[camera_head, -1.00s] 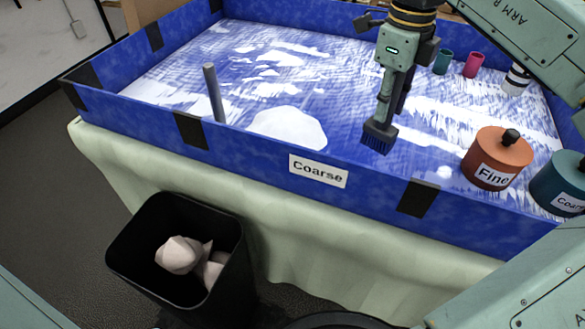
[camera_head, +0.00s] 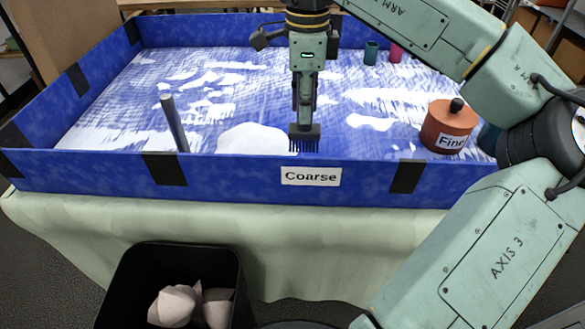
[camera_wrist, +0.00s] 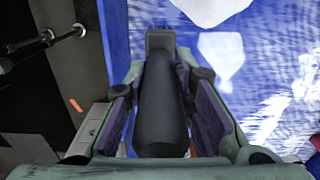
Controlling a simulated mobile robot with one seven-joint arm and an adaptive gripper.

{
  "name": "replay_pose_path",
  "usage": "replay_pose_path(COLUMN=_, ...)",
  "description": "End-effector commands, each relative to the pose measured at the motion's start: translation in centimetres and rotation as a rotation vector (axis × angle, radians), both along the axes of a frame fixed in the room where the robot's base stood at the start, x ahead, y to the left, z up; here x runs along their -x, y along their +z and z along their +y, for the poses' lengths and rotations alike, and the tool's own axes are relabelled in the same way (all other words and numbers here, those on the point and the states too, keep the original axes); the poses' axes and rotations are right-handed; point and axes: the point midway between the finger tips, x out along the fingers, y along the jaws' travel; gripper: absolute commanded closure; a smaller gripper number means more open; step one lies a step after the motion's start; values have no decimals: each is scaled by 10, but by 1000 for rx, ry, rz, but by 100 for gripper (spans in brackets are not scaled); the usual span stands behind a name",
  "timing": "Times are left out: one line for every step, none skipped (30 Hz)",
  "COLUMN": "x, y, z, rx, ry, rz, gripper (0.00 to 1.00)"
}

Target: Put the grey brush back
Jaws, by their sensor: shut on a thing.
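My gripper (camera_head: 304,100) is shut on the grey brush, whose dark bristled head (camera_head: 304,138) hangs downward just behind the front wall of the blue tray (camera_head: 95,172). In the wrist view the brush's dark handle (camera_wrist: 162,105) lies between the two finger pads, with its head at the far end. The bristles hang close above the tray floor; I cannot tell if they touch it. A grey rod (camera_head: 174,122) stands tilted inside the tray at the left of the white patch (camera_head: 250,140).
An orange pot labelled Fine (camera_head: 448,127) stands at the tray's right, with a teal pot partly hidden behind my arm. Teal (camera_head: 371,53) and pink (camera_head: 395,52) cups stand at the back. A black bin (camera_head: 128,285) with crumpled pieces (camera_head: 175,305) stands in front.

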Motion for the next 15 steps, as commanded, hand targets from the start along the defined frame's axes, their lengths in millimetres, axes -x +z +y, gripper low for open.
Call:
replay_pose_path(x=1, y=-9, z=-1, rx=0, ry=1, rz=3, gripper=100)
replay_pose_path(x=1, y=-15, z=-1, rx=-1, ry=2, rz=3, gripper=100)
replay_pose_path(x=1, y=-23, z=0, rx=-1, ry=3, rz=4, gripper=100)
replay_pose_path(x=1, y=-28, z=0, rx=0, ry=2, rz=4, gripper=100)
replay_pose_path(x=1, y=-34, z=0, rx=-1, ry=3, rz=3, gripper=100)
replay_pose_path(x=1, y=-40, z=0, rx=-2, ry=2, rz=3, gripper=100)
replay_pose_path(x=1, y=-44, z=0, rx=-1, ry=2, rz=3, gripper=100)
replay_pose_path(x=1, y=-47, z=0, rx=-1, ry=2, rz=2, gripper=100)
replay_pose_path(x=0, y=-51, z=0, rx=-1, ry=1, rz=1, gripper=100)
replay_pose_path(x=0, y=-53, z=0, rx=-2, ry=0, rz=0, gripper=100)
replay_pose_path(x=0, y=-55, z=0, rx=-2, ry=0, rz=1, gripper=100)
replay_pose_path(x=0, y=-58, z=0, rx=-2, ry=0, rz=2, gripper=100)
replay_pose_path(x=1, y=-60, z=0, rx=-2, ry=0, rz=2, gripper=100)
replay_pose_path(x=1, y=-63, z=0, rx=-1, ry=1, rz=3, gripper=100)
replay_pose_path(x=1, y=-68, z=0, rx=-1, ry=1, rz=2, gripper=100)
